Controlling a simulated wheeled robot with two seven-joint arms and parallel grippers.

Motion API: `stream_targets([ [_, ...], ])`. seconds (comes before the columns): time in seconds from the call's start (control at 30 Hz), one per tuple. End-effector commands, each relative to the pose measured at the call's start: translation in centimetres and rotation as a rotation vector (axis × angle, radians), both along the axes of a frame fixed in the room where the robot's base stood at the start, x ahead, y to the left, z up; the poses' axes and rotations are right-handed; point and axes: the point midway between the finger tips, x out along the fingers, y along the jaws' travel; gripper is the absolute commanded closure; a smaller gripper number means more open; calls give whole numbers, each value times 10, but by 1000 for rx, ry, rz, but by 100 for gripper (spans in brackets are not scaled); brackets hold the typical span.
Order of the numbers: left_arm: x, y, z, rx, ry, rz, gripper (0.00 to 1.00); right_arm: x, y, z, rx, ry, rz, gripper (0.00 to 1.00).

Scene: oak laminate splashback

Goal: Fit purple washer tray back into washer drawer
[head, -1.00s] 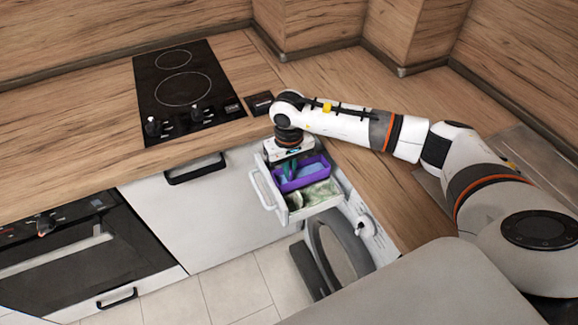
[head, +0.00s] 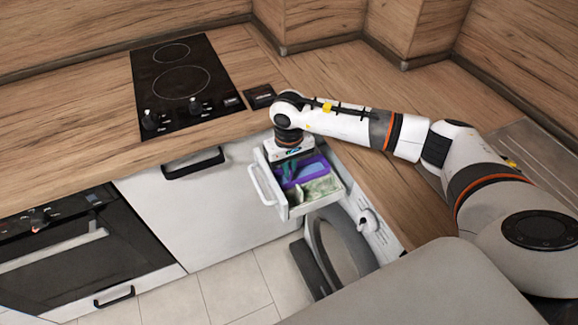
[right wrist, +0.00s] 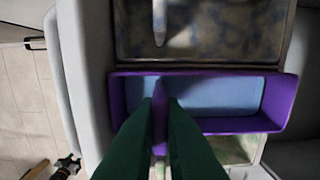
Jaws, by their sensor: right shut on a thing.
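The purple washer tray (head: 319,170), with a light blue inside, sits low in the pulled-out white washer drawer (head: 318,204). My right gripper (head: 281,172) points down over the drawer's front end. In the right wrist view, the green fingers of my right gripper (right wrist: 160,103) are shut on an upright purple piece at the near end of the tray (right wrist: 284,108). The tray lies crosswise between two other compartments there. The fingers hide part of its near side. I cannot tell whether its base rests on the drawer floor. My left gripper is out of view.
The washing machine's round door (head: 340,245) is below the drawer. The wooden worktop (head: 372,195) edge runs close above and to the right of it. A white cupboard front (head: 200,205) and an oven (head: 85,250) stand to the left.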

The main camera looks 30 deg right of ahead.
Motion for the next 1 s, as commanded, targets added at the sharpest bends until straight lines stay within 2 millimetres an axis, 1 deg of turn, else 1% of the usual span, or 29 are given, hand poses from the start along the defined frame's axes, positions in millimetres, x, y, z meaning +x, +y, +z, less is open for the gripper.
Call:
stream_targets([
  [0.77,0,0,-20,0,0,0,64,0,0,-21,0,0,0,100],
  [0.8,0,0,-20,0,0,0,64,0,0,-20,0,0,0,90],
  [0.93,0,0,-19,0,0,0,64,0,0,-19,0,0,0,69],
  [0.97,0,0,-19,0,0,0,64,0,0,-19,0,0,0,67],
  [1.0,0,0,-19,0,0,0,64,0,0,-19,0,0,0,67],
])
